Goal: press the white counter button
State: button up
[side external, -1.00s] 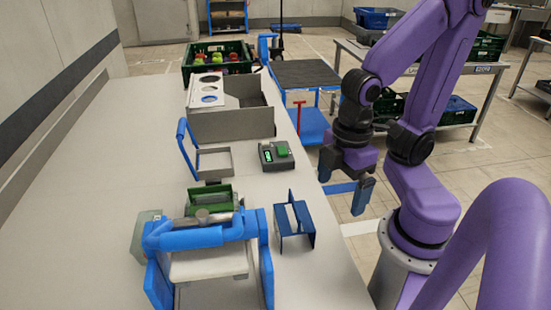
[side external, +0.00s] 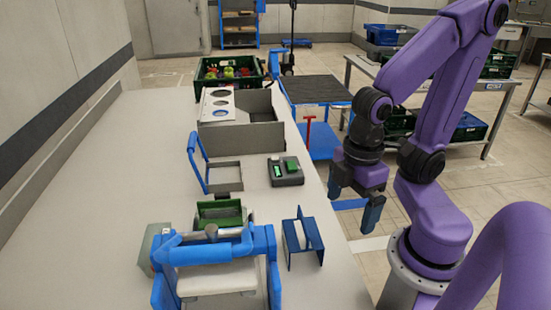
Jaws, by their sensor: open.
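A dark counter box (side external: 286,173) with a small lit green display and a green block on top sits on the pale table, right of its middle.
A blue upright bracket (side external: 302,240) stands near the right edge of the table (side external: 120,200). A blue-framed device (side external: 215,250) fills the front. A shallow tray (side external: 224,178) with a raised blue handle, a grey box (side external: 255,138) and a green crate (side external: 207,79) stand farther back.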

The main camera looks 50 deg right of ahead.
grip_shut()
dwell(1.7)
